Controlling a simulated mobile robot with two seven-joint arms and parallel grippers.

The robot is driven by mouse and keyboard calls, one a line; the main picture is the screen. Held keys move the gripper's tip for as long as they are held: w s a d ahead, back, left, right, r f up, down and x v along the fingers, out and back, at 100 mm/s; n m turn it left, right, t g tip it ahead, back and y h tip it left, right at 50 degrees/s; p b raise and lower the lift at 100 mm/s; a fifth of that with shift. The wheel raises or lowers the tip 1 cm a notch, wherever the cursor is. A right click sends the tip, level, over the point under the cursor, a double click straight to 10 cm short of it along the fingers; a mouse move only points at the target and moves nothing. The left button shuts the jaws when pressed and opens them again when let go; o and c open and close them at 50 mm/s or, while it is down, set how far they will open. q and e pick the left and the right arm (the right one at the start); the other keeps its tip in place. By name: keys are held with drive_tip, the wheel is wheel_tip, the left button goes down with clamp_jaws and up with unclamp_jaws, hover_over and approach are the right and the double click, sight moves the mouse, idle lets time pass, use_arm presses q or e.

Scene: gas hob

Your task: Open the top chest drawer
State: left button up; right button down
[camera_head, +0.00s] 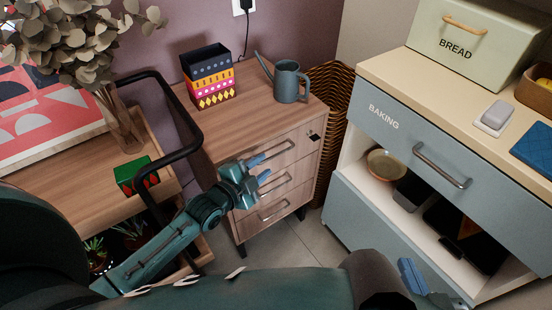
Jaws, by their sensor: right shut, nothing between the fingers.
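The wooden chest (245,122) stands in the middle of the head view with its drawers stacked on the front. My right gripper (412,276) is low at the right, partly cut by the bottom edge, shut and empty, away from the chest.
A patterned box (209,78) and a grey watering can (287,83) stand on the chest. A black curved rail (184,112) rises left of it. A wicker basket (330,92) stands behind right. The blue baking cabinet (385,135) is at the right, with floor between.

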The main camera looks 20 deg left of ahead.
sight(275, 156)
use_arm(q)
drive_tip(key=b+x, duration=0.1)
drive_tip(key=x, duration=0.5)
drive_tip(key=shift+w+d+f, duration=0.1)
drive_tip(key=shift+w+d, duration=0.05)
drive_tip(key=shift+w, duration=0.1)
clamp_jaws()
idle(0.3)
